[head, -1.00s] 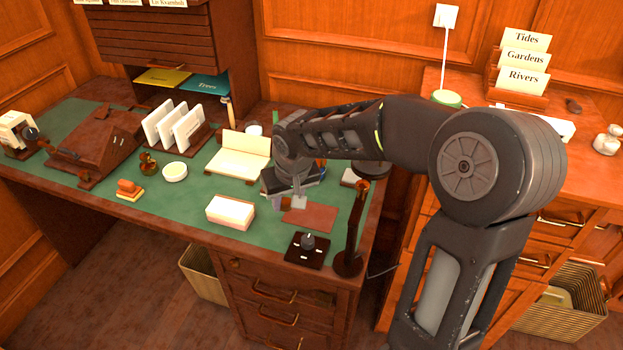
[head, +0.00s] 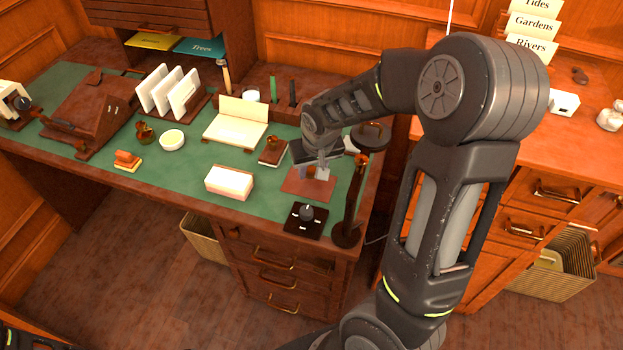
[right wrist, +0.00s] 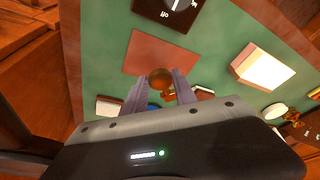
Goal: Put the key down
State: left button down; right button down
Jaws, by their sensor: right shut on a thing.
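My right gripper (head: 318,172) is over the right part of the green-topped desk (head: 215,185). It is shut on the brass-brown key (right wrist: 160,77). In the right wrist view, the key's round end shows between the two grey fingers (right wrist: 158,88). In the head view the key (head: 311,171) is small and partly hidden by the gripper. Below it lies a flat reddish-brown mat (head: 305,188), which also shows in the right wrist view (right wrist: 160,48). I cannot tell whether the key touches the mat. My left gripper is not in view.
A dark switch plate with a knob (head: 305,220) and an upright dark stand (head: 350,215) are near the mat. A white-and-pink block (head: 229,182) lies to its left. A small brown box (head: 273,151) and a dark round object (head: 371,136) sit behind.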

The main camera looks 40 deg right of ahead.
aim_at(313, 176)
jog(key=shift+f, duration=0.3)
jog(key=shift+f, duration=1.85)
jog(key=shift+f, duration=0.1)
jog(key=c, duration=1)
grip_release()
jog(key=v, duration=1.2)
jog(key=shift+s, duration=0.1)
